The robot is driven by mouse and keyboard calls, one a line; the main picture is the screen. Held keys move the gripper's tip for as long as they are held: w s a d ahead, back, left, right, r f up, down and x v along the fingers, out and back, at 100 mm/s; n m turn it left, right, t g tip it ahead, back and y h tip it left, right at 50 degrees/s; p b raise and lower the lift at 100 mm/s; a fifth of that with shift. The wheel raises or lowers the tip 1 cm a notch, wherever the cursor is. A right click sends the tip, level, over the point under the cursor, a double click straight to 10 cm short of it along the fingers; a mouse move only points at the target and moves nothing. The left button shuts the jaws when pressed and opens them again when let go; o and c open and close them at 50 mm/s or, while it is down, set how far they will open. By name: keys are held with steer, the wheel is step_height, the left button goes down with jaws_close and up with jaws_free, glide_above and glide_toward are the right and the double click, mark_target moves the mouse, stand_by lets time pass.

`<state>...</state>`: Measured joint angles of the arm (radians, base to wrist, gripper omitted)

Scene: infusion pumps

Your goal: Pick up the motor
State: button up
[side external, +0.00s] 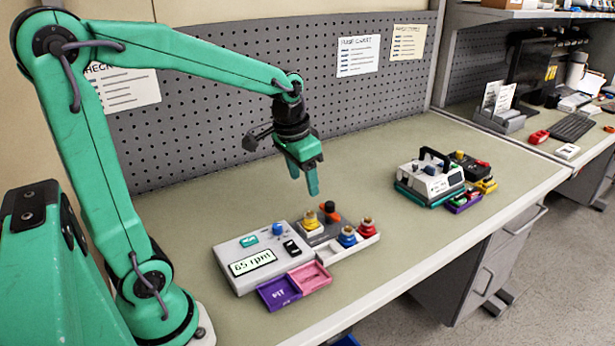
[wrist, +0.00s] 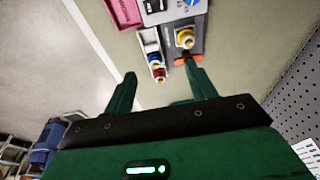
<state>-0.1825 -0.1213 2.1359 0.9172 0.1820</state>
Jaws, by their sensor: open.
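My gripper (side external: 303,180) is open and empty, pointing down above the bench, a little above and behind the pump parts. In the wrist view its two fingers (wrist: 160,72) are spread apart. Several brass-topped pieces could be the motor; I cannot tell which. A yellow-based one (side external: 311,226) sits on the grey base beside the pump box, and shows in the wrist view (wrist: 185,38). A blue one (side external: 347,237) and a red one (side external: 367,228) stand in a white tray (side external: 350,250). An orange part with a dark knob (side external: 329,211) is behind them.
A grey pump box (side external: 245,270) reads "65 rpm". Purple (side external: 278,292) and pink (side external: 310,277) trays lie before it. A second device (side external: 430,178) with a black handle stands at the right among coloured parts. A pegboard wall (side external: 220,120) is behind. Bench between the devices is clear.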

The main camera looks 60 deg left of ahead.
mark_target(310, 212)
steer(key=w+a+f, duration=0.2)
steer(key=f, duration=0.1)
steer(key=w+a+f+g, duration=0.1)
steer(key=w+a+f, duration=0.1)
steer(key=a+f, duration=0.1)
steer(key=w+a+f+g, duration=0.1)
steer(key=w+a+f, duration=0.1)
steer(key=w+f, duration=0.1)
steer(key=shift+a+f, duration=0.15)
steer(key=shift+f, duration=0.2)
steer(key=shift+s, duration=0.1)
steer(key=shift+f, duration=1.3)
steer(key=shift+f, duration=0.1)
steer(key=shift+f, duration=2.5)
steer(key=c, duration=1.2)
steer(key=shift+o, duration=0.2)
